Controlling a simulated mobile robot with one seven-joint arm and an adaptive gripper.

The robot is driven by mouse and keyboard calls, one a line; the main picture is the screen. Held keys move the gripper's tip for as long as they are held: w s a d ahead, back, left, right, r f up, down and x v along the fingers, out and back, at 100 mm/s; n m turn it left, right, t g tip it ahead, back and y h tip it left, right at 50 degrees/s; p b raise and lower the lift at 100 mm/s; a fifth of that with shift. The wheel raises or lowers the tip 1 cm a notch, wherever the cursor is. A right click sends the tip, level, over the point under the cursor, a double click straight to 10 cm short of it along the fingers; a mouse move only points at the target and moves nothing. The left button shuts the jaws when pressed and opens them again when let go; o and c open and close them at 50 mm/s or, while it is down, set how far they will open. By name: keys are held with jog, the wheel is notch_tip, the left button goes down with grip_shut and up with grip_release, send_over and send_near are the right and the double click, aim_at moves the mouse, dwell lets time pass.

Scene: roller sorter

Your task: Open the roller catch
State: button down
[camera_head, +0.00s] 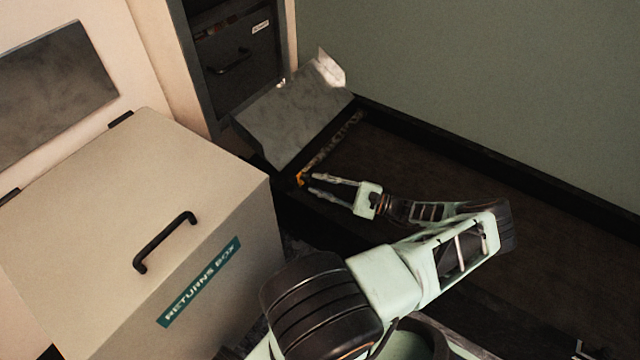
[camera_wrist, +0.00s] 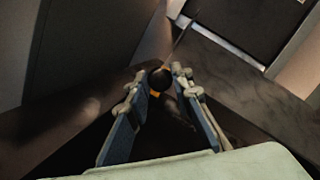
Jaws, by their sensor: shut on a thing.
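The roller catch shows in the head view as a small orange piece (camera_head: 300,179) at the front end of a worn strip, beside the tilted grey metal plate (camera_head: 295,112). My gripper (camera_head: 312,184) reaches it from the right with its fingertips at the orange piece. In the wrist view my gripper (camera_wrist: 160,82) has its two fingers on either side of a dark round knob (camera_wrist: 160,78), with a bit of orange just below it. The fingers are shut on this knob. The fingertips partly hide the catch, and its exact shape is too small to tell.
A beige returns box (camera_head: 150,230) with a black handle (camera_head: 165,240) stands at the left, close to my arm. A dark cabinet with a drawer (camera_head: 235,55) stands behind the plate. Dark floor (camera_head: 440,175) lies open to the right, along a green wall (camera_head: 480,80).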

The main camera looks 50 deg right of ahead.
jog(key=c, duration=1.7)
grip_release()
jog(key=shift+v, duration=4.05)
jog(key=shift+c, duration=0.5)
